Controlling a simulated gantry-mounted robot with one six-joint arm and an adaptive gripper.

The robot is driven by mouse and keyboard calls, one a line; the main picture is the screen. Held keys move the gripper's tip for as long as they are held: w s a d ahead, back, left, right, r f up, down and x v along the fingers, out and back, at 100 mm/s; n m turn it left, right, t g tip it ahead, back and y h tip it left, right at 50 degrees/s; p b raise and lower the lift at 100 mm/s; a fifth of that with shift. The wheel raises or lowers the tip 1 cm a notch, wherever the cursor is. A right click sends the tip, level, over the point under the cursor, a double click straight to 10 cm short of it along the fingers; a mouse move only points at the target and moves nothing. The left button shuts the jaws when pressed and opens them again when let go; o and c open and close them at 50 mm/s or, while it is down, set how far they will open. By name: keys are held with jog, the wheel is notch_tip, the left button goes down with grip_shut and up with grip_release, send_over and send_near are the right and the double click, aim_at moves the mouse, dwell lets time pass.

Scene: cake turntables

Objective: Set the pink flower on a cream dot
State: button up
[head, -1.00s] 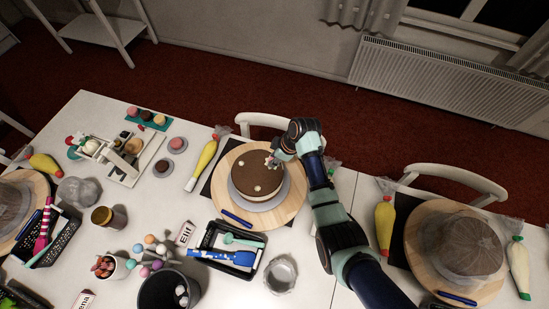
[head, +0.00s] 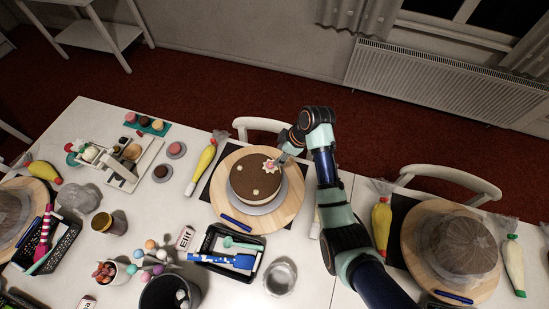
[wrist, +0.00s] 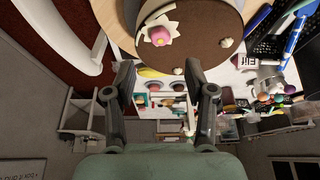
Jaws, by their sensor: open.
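The brown-topped cake (head: 250,180) stands on a round board. The pink flower (head: 270,165), with pale petals around a pink centre, rests on the cake top near its right edge; it also shows in the wrist view (wrist: 160,36). Cream dots are on the top, one at the left (head: 239,168) and one at the front (head: 255,192); the wrist view shows one (wrist: 225,43) apart from the flower. Whether a dot lies under the flower is hidden. My gripper (head: 281,160) is open and empty beside the flower, with its fingers apart in the wrist view (wrist: 158,75).
The round wooden turntable (head: 288,206) carries the cake. A yellow piping bag (head: 203,160) lies to its left, and a black tray (head: 210,245) of tools lies in front. A second, covered cake (head: 460,245) stands to the right.

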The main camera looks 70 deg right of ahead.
jog(key=v, duration=0.4)
dwell(0.3)
jog(key=w+a+r+t+h, duration=0.15)
jog(key=w+a+r, duration=0.3)
jog(key=a, duration=0.45)
jog(key=w+a+r+t, duration=0.25)
jog(key=w+a, duration=0.35)
jog(key=a, duration=0.4)
jog(key=w+a+r+t, duration=0.1)
jog(key=w+a+r, duration=0.35)
jog(key=a, duration=0.45)
jog(key=s+a+r+t, duration=0.1)
jog(key=a+r, duration=0.2)
jog(key=a, duration=0.4)
jog(key=s+a+r+m+t+y, duration=0.1)
jog(key=a+r+t, duration=0.1)
jog(key=a+r, duration=0.2)
jog(key=a, duration=0.3)
jog(key=shift+s+r, duration=0.15)
jog(key=shift+r, duration=0.1)
